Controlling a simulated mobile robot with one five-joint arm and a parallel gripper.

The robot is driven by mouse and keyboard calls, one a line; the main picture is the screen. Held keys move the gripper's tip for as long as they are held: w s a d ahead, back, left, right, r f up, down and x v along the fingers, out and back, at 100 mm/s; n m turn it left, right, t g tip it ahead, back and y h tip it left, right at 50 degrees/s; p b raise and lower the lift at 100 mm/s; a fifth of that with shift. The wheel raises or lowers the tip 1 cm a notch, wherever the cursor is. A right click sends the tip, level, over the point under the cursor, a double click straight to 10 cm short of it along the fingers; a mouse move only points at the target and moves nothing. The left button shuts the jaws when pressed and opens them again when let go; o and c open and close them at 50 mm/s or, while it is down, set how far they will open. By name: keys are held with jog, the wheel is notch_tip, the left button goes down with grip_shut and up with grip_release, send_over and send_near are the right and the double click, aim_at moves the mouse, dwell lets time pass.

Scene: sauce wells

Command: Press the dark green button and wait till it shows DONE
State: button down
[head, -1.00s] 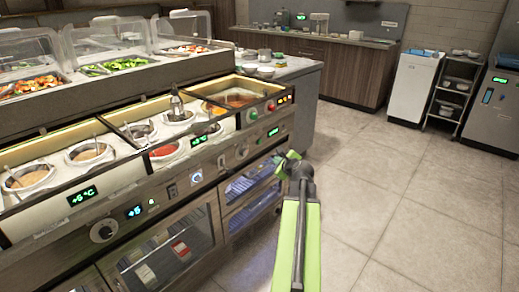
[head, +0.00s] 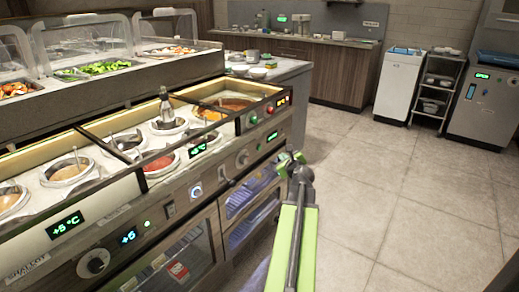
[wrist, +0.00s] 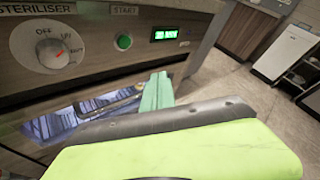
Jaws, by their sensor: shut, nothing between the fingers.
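The dark green button (wrist: 124,42) sits under a START label on the steriliser panel (wrist: 90,62) in the wrist view. It is between the STERILISER knob (wrist: 54,48) and a small lit green display (wrist: 170,32), whose text is too blurred to read. In the head view the same panel is at the front right of the counter, with its knob (head: 243,157) and display (head: 272,136). My gripper (wrist: 158,90) is shut and empty, below and right of the button in the wrist view, apart from it. In the head view my gripper (head: 291,158) is just right of the counter front.
A green button (head: 253,118) and a red button (head: 270,109) stand higher on the counter's right end. Sauce wells (head: 160,160) line the counter top. Glass-fronted drawers (head: 250,210) are below the panel. The tiled floor (head: 400,210) to the right is clear.

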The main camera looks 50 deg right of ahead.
aim_at(259, 148)
jog(key=shift+s+d, duration=0.1)
jog(key=w, duration=0.8)
jog(key=shift+w, duration=0.2)
jog(key=shift+d, duration=0.1)
dwell(1.7)
jog(key=shift+w, duration=0.45)
jog(key=shift+w, duration=0.45)
dwell(0.5)
jog(key=shift+s, duration=0.9)
